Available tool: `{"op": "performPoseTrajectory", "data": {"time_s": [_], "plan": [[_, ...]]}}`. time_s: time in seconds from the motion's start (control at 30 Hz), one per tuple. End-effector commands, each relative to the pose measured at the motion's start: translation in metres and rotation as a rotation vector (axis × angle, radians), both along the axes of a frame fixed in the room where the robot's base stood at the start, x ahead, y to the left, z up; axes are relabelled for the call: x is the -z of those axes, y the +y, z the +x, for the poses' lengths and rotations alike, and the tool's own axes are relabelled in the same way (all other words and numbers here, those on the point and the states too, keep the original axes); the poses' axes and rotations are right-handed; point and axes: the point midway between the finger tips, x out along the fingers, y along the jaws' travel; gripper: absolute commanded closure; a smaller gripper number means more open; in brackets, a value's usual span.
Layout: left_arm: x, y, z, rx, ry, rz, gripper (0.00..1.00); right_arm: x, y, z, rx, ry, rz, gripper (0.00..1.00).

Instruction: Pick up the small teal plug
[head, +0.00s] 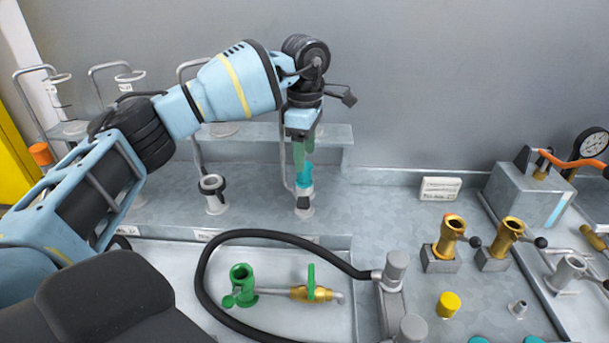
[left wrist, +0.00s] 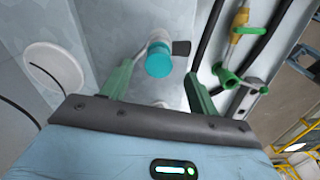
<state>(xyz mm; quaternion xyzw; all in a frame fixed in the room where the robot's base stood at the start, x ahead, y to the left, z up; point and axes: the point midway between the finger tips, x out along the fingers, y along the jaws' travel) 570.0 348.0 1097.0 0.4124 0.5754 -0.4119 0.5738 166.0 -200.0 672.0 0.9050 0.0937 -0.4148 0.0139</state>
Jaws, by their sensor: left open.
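The small teal plug (head: 304,178) sits upright on a grey metal fitting (head: 304,203) on the metal bench, below my left gripper. It also shows in the left wrist view as a round teal end (left wrist: 158,62). My left gripper (head: 304,158) points down over it with green fingers. In the left wrist view the fingers of my left gripper (left wrist: 156,76) stand apart, one on each side of the plug, with nothing held. I cannot tell whether either finger touches it. Two other teal pieces, one of them (head: 533,340), are cut off at the bottom edge. My right gripper is not in view.
A similar grey fitting (head: 213,193) stands left of the plug. A black hose (head: 203,262) loops in front, around a green fitting (head: 242,280) and a brass valve (head: 313,291). Brass fittings (head: 452,230) stand at the right. The grey wall (head: 440,90) is behind.

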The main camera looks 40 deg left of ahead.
Motion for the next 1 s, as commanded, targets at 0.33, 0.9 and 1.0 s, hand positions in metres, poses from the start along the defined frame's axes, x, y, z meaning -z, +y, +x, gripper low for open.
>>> {"op": "performPoseTrajectory", "data": {"time_s": [0.33,0.9,1.0], "plan": [[0.021,0.001,0.000,0.000,0.001,0.000,0.40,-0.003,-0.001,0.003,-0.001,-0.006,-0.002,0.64],[0.057,0.001,0.001,0.000,-0.002,-0.002,0.41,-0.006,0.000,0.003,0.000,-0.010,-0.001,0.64],[0.057,0.001,0.001,0.000,-0.002,-0.002,0.54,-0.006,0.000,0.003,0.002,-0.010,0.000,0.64]]}}
